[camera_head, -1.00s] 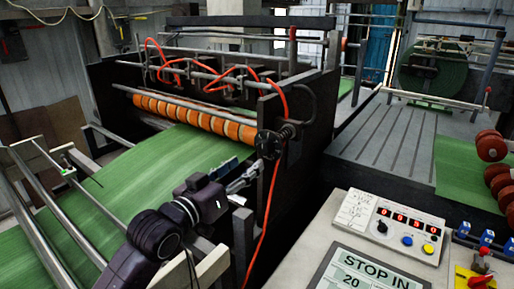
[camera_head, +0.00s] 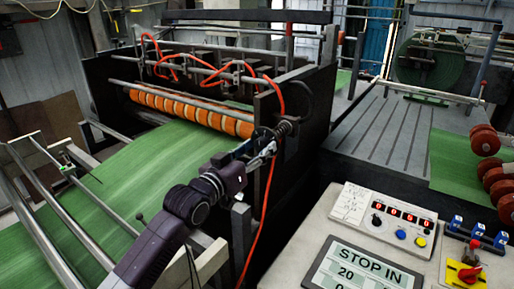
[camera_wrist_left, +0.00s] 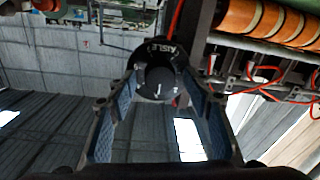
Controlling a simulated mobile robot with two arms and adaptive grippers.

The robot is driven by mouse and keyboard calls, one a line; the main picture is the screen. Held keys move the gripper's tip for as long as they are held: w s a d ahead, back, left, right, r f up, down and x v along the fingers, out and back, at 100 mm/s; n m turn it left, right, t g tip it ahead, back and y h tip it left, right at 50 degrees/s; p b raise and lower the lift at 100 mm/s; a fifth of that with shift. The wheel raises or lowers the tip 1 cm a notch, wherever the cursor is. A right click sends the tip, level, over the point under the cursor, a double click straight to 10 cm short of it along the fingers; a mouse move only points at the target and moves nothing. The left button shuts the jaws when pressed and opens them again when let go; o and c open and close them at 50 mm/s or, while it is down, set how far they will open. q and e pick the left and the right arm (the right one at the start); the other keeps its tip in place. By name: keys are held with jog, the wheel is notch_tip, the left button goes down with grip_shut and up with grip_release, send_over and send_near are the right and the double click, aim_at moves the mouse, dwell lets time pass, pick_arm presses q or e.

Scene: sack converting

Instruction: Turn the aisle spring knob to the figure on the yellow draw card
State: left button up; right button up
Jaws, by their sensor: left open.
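The aisle spring knob (camera_wrist_left: 157,76) is a black round knob in the left wrist view, with white "AISLE" lettering on its collar and a pale mark on its face. In the head view the knob (camera_head: 263,134) is on the near side plate of the machine, partly hidden by my gripper. My left gripper (camera_head: 262,155) is at the knob. In the left wrist view its open fingers (camera_wrist_left: 160,90) have their tips on either side of the knob; I cannot tell whether they touch it. I see no yellow draw card.
A red hose (camera_head: 268,195) hangs close by the gripper. Green sack web (camera_head: 165,160) runs under orange rollers (camera_head: 190,108). At the lower right, a console (camera_head: 300,250) carries a red digit display (camera_head: 395,213), a "STOP IN 20" screen (camera_head: 365,268) and a red switch on a yellow plate (camera_head: 463,277).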

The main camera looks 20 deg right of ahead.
pick_arm(q)
jog(key=shift+c, duration=0.3)
jog(key=c, duration=1.1)
jog(key=n+p, duration=0.1)
jog(key=n, duration=0.1)
jog(key=shift+r+n+p, duration=0.15)
jog(key=shift+n+p, duration=0.15)
jog(key=shift+n, duration=0.1)
jog(key=n+p, duration=0.1)
jog(key=n, duration=0.1)
jog(key=shift+n, duration=0.3)
jog(key=n+p, duration=0.2)
jog(key=n, duration=0.2)
